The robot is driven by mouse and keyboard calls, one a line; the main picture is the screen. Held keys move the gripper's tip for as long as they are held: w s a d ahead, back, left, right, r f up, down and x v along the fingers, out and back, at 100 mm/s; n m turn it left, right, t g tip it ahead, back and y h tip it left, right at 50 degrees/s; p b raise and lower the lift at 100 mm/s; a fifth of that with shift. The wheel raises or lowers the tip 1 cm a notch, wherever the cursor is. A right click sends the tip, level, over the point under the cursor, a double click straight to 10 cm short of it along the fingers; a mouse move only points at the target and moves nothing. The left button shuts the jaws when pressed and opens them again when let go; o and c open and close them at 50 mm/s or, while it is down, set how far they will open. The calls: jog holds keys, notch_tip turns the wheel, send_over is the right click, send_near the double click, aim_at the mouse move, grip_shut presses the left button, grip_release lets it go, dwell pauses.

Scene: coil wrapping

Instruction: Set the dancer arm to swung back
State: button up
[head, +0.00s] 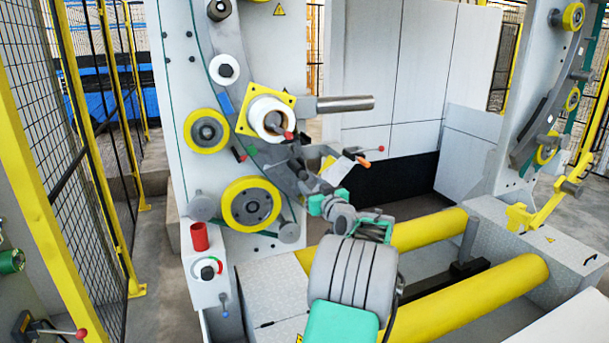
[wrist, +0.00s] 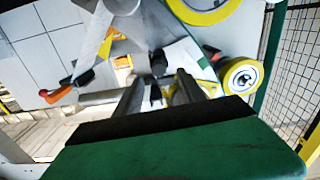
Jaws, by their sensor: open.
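My gripper (head: 302,175) is at the face of the wrapping machine, just below the white film roll (head: 262,112). It is open; in the wrist view its two dark fingers (wrist: 158,82) stand apart. A small black knob (wrist: 158,62) shows between and just beyond the fingertips; I cannot tell whether they touch it. A pale grey arm (wrist: 97,35) with a round end slants at upper left in the wrist view and looks like the dancer arm. In the head view, my gripper and wrist largely hide that area, so its swing position is unclear.
Yellow rollers (head: 250,203) and a grey spindle (head: 345,103) surround the work area. An orange-tipped lever (head: 362,160) sticks out to the right. Yellow floor rollers (head: 480,298) lie below; mesh fencing (head: 85,130) is at left.

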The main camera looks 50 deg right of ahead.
aim_at(305, 176)
jog(key=p+x, duration=0.2)
jog(key=x, duration=0.5)
jog(key=shift+w+d+p, duration=0.2)
jog(key=shift+d+p, duration=0.05)
jog(key=shift+p, duration=0.05)
grip_shut()
dwell(1.0)
